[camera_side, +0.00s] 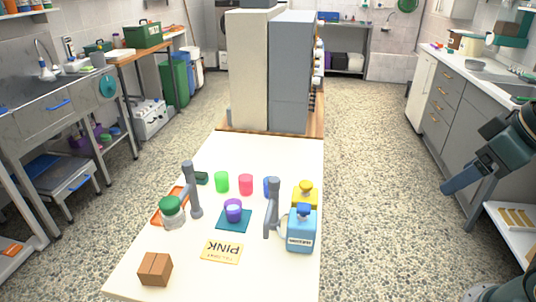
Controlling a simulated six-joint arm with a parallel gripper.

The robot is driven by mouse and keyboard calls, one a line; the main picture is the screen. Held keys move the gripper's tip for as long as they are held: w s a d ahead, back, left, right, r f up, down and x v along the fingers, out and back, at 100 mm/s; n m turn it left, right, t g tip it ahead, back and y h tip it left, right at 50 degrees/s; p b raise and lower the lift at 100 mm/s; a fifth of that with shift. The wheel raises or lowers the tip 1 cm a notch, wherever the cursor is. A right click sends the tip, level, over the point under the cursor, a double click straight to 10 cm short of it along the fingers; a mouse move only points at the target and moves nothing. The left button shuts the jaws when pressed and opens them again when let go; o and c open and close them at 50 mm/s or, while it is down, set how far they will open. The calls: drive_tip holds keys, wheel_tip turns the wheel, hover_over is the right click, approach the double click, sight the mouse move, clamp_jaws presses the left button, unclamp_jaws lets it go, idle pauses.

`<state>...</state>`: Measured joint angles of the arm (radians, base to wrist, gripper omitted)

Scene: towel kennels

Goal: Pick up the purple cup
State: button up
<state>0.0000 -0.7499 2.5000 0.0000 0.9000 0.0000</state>
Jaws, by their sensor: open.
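The purple cup (233,212) stands upright on a small teal mat (224,226) near the middle of the white table. My gripper (462,178) is at the right, off the table and well away from the cup. It is open, with nothing seen in it.
Green (222,181), pink (246,184) and blue (267,187) cups stand behind the purple cup. Grey posts (195,200) and (273,208) rise on either side.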

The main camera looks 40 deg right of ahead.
drive_tip(key=w, duration=0.1)
drive_tip(key=g, duration=0.2)
hover_over(232, 208)
drive_tip(key=s, duration=0.3)
drive_tip(key=shift+a+f, duration=0.15)
drive_tip(key=shift+f, duration=4.05)
drive_tip(key=shift+a+f, duration=0.15)
drive_tip(key=shift+f, duration=4.1)
drive_tip(key=shift+a+f, duration=0.15)
drive_tip(key=shift+f, duration=4.05)
drive_tip(key=shift+x, duration=2.55)
